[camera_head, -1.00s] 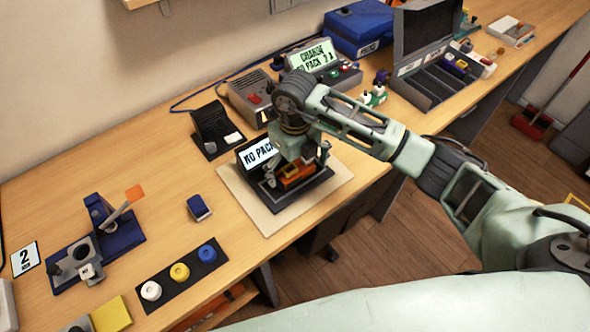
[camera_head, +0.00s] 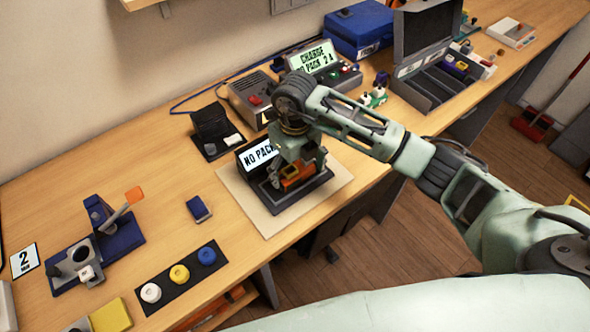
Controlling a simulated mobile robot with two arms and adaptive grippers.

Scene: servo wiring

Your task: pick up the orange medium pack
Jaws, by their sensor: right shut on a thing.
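The orange medium pack (camera_head: 297,184) is at the dark cradle (camera_head: 289,202) on the beige mat (camera_head: 236,187), in the middle of the bench. My right gripper (camera_head: 299,172) comes down over it from above and is shut on it. The gripper hides much of the pack. I cannot tell whether the pack touches the cradle or is just above it. A sign reading "NO PACK" (camera_head: 257,155) stands at the back of the cradle, partly hidden by the gripper. My left gripper is not in view.
A grey box with a red button (camera_head: 252,100) and a display reading "CHARGE NO PACK 2 A" (camera_head: 313,58) stand behind. A small blue block (camera_head: 199,208) and a dark strip with white, yellow and blue rings (camera_head: 182,277) lie left. An open case (camera_head: 425,95) is at right.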

